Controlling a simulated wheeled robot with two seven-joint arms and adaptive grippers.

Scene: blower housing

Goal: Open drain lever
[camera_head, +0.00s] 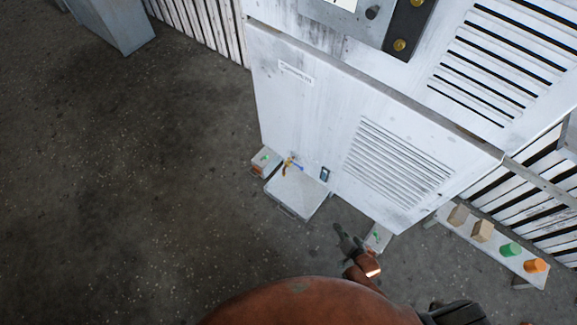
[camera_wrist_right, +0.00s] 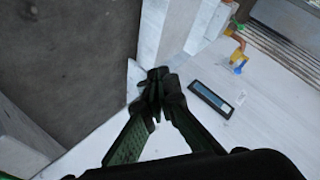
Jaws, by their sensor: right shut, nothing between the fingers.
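The small drain lever (camera_head: 291,165), yellow with a blue end, is low on the front of the white housing (camera_head: 330,110). In the right wrist view the lever (camera_wrist_right: 238,60) is at the upper right, its blue part hanging below the yellow part. My right gripper (camera_head: 340,230) is in front of the housing's base, to the right of and nearer than the lever. In the wrist view its dark fingers (camera_wrist_right: 158,84) are together with nothing between them, left of the lever and apart from it. My left gripper is not in view.
A pale tray-like box (camera_head: 297,192) stands below the lever. A small box with a green mark (camera_head: 265,160) is left of it, another (camera_head: 378,237) to the right. A dark small panel (camera_head: 324,174) is beside the lever. A bench (camera_head: 490,243) holds several blocks. Floor at left is clear.

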